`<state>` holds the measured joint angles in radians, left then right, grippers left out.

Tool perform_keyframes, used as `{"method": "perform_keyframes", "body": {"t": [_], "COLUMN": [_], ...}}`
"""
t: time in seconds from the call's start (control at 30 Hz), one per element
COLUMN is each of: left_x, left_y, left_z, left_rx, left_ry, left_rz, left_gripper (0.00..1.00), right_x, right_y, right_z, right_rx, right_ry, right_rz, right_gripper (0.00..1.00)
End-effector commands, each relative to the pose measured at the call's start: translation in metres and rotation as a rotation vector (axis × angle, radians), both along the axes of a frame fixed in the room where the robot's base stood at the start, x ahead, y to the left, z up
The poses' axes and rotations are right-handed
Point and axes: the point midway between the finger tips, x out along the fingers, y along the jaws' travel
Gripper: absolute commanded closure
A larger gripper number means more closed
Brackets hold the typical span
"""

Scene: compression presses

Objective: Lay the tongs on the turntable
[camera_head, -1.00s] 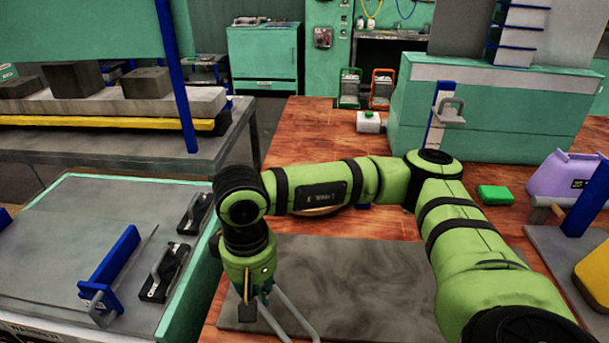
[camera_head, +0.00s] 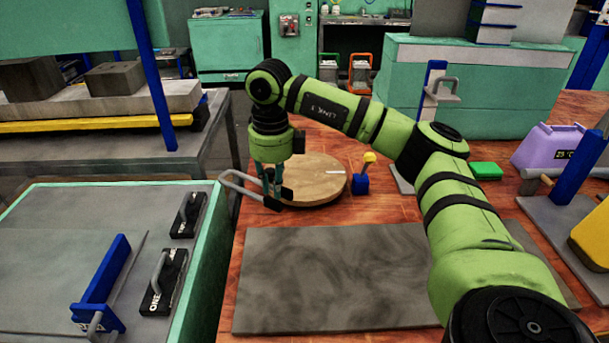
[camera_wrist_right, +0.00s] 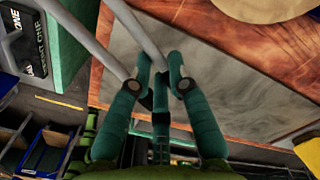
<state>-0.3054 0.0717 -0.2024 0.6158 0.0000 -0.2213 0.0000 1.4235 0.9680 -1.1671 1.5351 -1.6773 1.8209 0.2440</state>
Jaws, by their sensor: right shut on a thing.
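The tongs (camera_head: 240,190) are a grey, U-bent bar. My right gripper (camera_head: 270,194) is shut on them, and their bent end sticks out to the left. In the right wrist view, the two grey legs of the tongs (camera_wrist_right: 84,34) run up from between the fingertips of my right gripper (camera_wrist_right: 160,76). The turntable (camera_head: 322,181) is a round, pale wooden disc on the red-brown table, just right of and behind the gripper. Its edge also shows in the right wrist view (camera_wrist_right: 265,8). The gap between tongs and table is hard to judge. My left gripper is out of view.
A dark grey slab (camera_head: 335,275) lies bare in front of the turntable. A blue block with a yellow knob (camera_head: 362,180) stands close to the turntable's right. A green-rimmed bench (camera_head: 60,215) with black-based tools is at left. A green box (camera_head: 486,170) lies at right.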

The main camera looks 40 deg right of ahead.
Motion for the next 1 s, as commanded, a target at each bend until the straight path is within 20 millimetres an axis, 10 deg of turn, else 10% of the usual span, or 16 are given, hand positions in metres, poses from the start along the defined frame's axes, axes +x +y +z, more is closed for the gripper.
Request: {"method": "perform_keyframes", "body": {"t": [0.5,0.77,1.0], "left_x": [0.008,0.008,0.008], "left_y": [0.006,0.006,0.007], "left_z": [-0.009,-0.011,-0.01], "left_rx": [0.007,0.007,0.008], "left_ry": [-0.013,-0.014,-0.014], "left_rz": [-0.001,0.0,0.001], "left_gripper": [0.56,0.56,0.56], "right_x": [0.007,0.005,0.004], "right_y": [-0.087,-0.102,-0.103], "right_z": [0.024,0.023,-0.02], "right_rx": [-0.008,-0.015,-0.019], "right_ry": [-0.012,-0.014,-0.013], "right_rz": [-1.482,-1.771,-1.787], "right_gripper": [1.0,1.0,1.0]}}
